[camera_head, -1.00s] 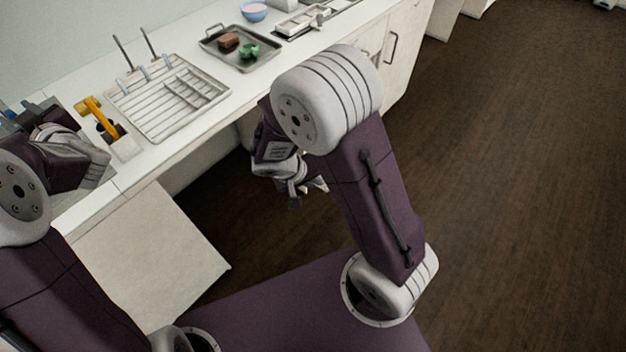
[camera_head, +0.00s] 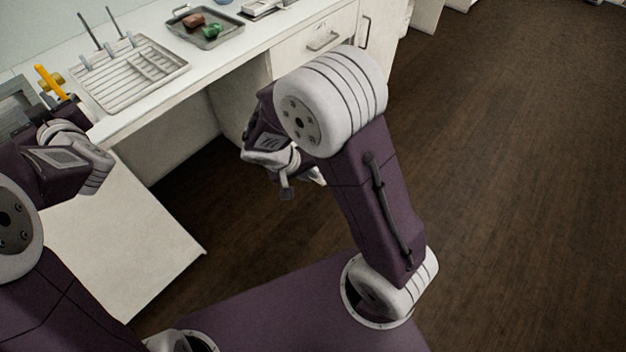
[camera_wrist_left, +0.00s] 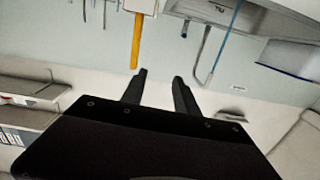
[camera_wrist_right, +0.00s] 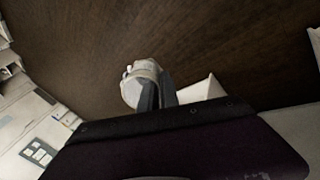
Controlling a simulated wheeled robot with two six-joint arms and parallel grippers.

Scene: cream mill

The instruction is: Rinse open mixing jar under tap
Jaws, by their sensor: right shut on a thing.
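In the right wrist view, my right gripper (camera_wrist_right: 157,92) is shut on a pale, rounded vessel (camera_wrist_right: 140,80), which looks like the mixing jar. It is held above the dark floor, clear of the counter. Its opening and contents cannot be made out. In the head view, my right arm hides most of it. My left gripper (camera_wrist_left: 159,88) is open and empty in the left wrist view. A thin bent grey pipe (camera_wrist_left: 199,55), possibly the tap, shows beyond its fingers there. In the head view, my left wrist is at the left edge and its fingertips are hidden.
The white counter (camera_head: 205,65) runs along the back with a drying rack (camera_head: 130,75) and a metal tray (camera_head: 215,38) holding a brown block and green item. A yellow-handled tool (camera_head: 48,82) stands near the left arm. A white panel (camera_head: 120,235) juts out below. Floor at right is free.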

